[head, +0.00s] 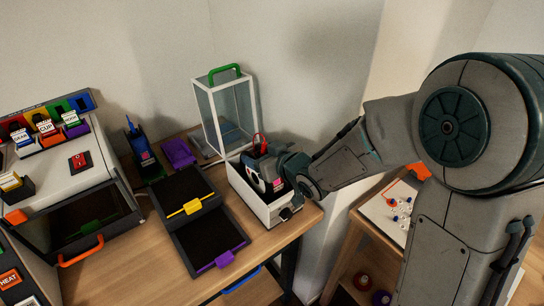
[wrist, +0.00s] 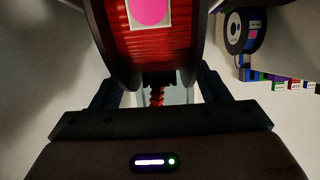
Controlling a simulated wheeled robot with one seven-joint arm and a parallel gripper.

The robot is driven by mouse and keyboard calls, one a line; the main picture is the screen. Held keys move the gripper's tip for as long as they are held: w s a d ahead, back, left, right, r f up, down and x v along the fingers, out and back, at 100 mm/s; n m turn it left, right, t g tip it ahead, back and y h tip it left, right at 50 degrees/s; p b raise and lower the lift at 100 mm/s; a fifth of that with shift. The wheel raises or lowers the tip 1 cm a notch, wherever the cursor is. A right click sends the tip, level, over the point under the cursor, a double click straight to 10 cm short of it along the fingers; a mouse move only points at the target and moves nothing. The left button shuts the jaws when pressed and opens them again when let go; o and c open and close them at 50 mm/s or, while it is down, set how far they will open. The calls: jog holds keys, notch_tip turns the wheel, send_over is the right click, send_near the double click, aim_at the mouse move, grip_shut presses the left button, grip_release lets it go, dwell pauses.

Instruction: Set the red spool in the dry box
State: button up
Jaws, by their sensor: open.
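The red spool (wrist: 155,45), with dark flanges and a pink label, fills the upper middle of the wrist view. My gripper (wrist: 158,88) is open, its two fingers on either side of the spool's lower part; I cannot tell whether they touch it. The spool there is largely hidden by my gripper and a black-and-white part; a red piece (head: 259,143) shows above the box. Whether the spool rests on the box floor is hidden.
A clear case with a green handle (head: 224,72) stands behind the box. Bare table shows in front of the trays.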

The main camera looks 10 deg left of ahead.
jog(key=b+v, duration=0.4)
jog(key=v, duration=0.8)
jog(key=shift+r, duration=0.1)
dwell(0.4)
